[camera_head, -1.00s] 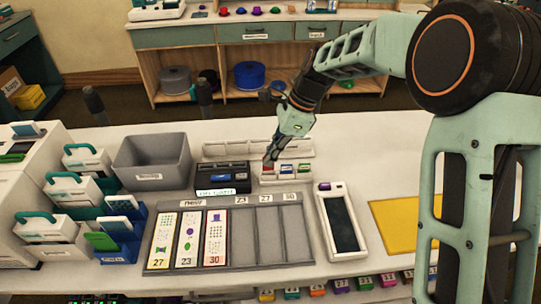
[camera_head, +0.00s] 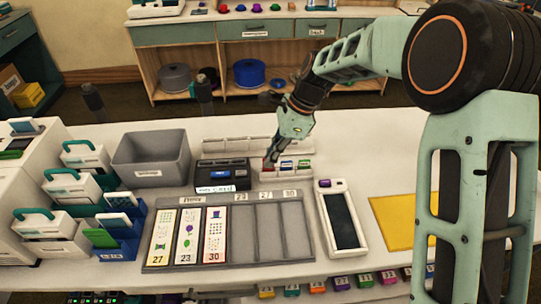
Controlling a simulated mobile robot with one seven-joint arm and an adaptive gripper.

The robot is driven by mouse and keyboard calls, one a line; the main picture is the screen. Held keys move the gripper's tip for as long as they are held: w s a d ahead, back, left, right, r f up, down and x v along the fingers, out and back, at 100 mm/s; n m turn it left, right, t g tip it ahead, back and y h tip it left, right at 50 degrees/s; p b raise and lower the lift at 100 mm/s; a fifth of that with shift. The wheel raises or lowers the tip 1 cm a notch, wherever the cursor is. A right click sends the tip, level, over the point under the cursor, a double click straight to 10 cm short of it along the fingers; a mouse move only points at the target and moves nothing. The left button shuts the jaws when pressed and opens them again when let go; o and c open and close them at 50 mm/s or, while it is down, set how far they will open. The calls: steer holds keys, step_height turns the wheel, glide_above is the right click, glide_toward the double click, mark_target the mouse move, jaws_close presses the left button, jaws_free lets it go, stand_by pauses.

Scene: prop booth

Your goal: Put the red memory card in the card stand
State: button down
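A red memory card (camera_head: 268,168) sits at the left end of a small white card holder (camera_head: 287,178), with a blue card (camera_head: 286,165) and a green card (camera_head: 304,164) to its right. My gripper (camera_head: 271,161) points down at the red card, its fingertips at or just above the card's top. The fingers are small and seen from the side; whether they are open or shut on the card I cannot tell. A long white slotted rack (camera_head: 258,145) stands behind the holder; I cannot tell whether this or the holder is the card stand.
A grey bin (camera_head: 151,158) is further left. In front lie a grey tray (camera_head: 230,262) with numbered picture strips and a white tablet-like device (camera_head: 342,221). The table is clear to the right around a yellow mat (camera_head: 390,222).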

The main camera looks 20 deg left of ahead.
steer(key=shift+f, duration=0.55)
steer(key=c, duration=2.1)
jaws_free()
steer(key=v, duration=1.2)
